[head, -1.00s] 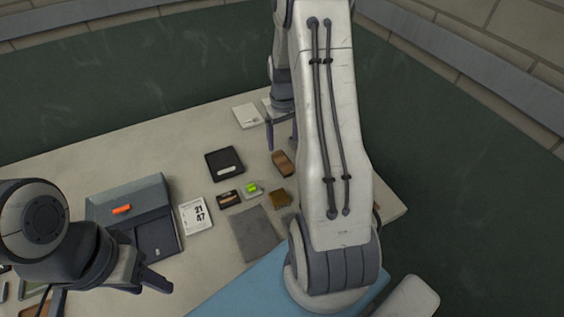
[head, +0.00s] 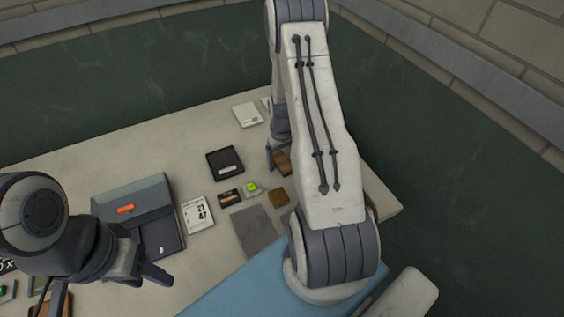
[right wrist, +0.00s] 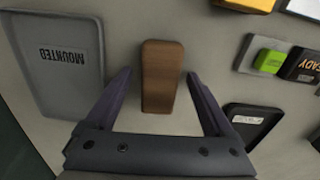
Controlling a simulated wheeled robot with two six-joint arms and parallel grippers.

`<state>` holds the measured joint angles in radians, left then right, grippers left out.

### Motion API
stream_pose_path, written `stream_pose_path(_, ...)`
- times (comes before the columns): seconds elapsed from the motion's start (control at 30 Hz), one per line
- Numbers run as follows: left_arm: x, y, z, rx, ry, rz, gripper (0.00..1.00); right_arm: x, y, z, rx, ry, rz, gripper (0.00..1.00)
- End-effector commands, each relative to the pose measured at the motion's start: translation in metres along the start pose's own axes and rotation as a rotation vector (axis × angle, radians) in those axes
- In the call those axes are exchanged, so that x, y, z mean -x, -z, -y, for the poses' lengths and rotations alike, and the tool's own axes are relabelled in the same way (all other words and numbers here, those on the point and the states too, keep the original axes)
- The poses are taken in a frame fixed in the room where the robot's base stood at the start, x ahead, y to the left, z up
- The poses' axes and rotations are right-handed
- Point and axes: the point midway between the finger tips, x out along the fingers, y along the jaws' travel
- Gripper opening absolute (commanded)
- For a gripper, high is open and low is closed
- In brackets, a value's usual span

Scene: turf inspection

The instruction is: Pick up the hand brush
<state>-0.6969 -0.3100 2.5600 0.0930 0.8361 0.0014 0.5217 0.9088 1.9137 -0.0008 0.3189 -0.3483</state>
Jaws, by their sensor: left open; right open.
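The hand brush, a brown wooden block (right wrist: 161,72), lies on the table. In the head view the brush (head: 284,163) is partly hidden by my right arm. My right gripper (right wrist: 158,78) is open, with one finger on each side of the brush and a gap to both; its height above the table is hard to tell. In the head view my right gripper (head: 270,155) shows only in part beside the brush. My left gripper (head: 152,272) is open and empty, near the grey case at the left.
A grey tray marked MOUNTED (right wrist: 50,62) lies left of the brush in the wrist view. A black box (right wrist: 246,122) and a grey block with a green top (right wrist: 266,60) lie to its right. A grey case (head: 130,195) and a blue mat (head: 245,285) occupy the near table.

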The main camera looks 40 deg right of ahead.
Motion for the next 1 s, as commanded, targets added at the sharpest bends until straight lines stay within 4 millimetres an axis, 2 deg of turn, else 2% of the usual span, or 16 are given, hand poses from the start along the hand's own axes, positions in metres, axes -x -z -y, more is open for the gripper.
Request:
stream_pose_path(0.07,0.0,0.0,0.0,0.0,0.0,0.0,0.5,0.0,0.0,0.0,0.0,0.0,0.0,0.84)
stream_pose_path(0.2,0.0,0.0,0.0,0.0,0.0,0.0,0.5,0.0,0.0,0.0,0.0,0.0,0.0,0.3)
stream_pose_path(0.27,0.0,0.0,0.0,0.0,0.0,0.0,0.5,0.0,0.0,0.0,0.0,0.0,0.0,0.07)
stream_pose_path(0.3,0.0,0.0,0.0,0.0,0.0,0.0,0.5,0.0,0.0,0.0,0.0,0.0,0.0,0.0)
stream_pose_path(0.67,-0.002,0.0,0.0,0.0,0.0,0.0,0.5,0.005,0.001,0.0,0.0,-0.001,-0.002,0.0)
stream_pose_path(0.83,-0.01,-0.001,0.001,-0.001,0.0,0.0,0.5,0.021,0.001,0.0,0.0,-0.002,-0.005,0.0)
stream_pose_path(0.93,-0.017,-0.001,0.001,-0.001,0.0,0.0,0.5,0.04,0.002,-0.001,0.0,-0.002,-0.007,0.0)
stream_pose_path(1.0,-0.021,-0.001,0.002,-0.001,0.0,0.0,0.5,0.048,-0.009,-0.014,-0.008,-0.002,-0.004,0.0)
